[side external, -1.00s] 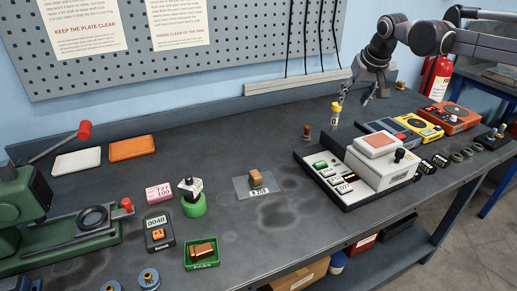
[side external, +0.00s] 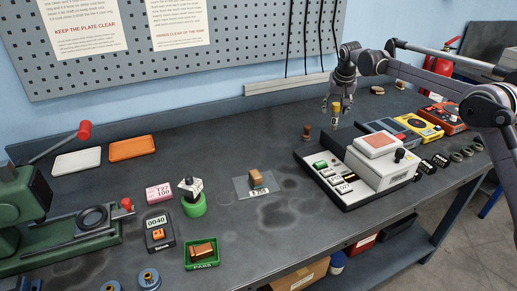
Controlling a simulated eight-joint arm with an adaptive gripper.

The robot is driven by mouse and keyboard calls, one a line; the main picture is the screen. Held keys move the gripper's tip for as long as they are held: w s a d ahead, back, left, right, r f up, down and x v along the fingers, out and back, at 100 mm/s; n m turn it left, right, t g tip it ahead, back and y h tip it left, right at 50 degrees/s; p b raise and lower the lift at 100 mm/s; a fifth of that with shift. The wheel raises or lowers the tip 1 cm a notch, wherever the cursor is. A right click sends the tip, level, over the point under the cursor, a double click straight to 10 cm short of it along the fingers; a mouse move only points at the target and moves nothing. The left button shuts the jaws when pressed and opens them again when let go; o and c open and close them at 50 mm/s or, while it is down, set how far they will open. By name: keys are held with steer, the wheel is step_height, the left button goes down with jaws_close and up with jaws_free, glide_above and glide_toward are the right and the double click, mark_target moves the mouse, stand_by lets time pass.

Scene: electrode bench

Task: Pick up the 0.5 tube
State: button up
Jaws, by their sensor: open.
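A small tube (side external: 335,119) with a yellow cap and a pale label stands upright at the back of the bench, behind the grey-and-white device. Its label is too small to read in full, so I cannot confirm the 0.5 marking. My gripper (side external: 336,106) is open and points down over the tube. Its fingers appear on either side of the yellow cap, partly overlapping it. I cannot tell whether they touch it.
The grey-and-white device (side external: 384,165) stands close in front, with a slotted tray (side external: 328,182) at its left. A brown peg-like piece (side external: 307,131) stands just left of the tube. Yellow (side external: 420,127) and orange (side external: 445,115) devices lie to the right.

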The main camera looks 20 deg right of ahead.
mark_target(334, 120)
steer(key=shift+s+x, duration=0.15)
steer(key=shift+x, duration=1.45)
steer(key=shift+s+x, duration=0.2)
steer(key=shift+x, duration=1.4)
steer(key=shift+d+f, duration=0.1)
steer(key=shift+d, duration=0.1)
steer(key=shift+c, duration=0.2)
jaws_close()
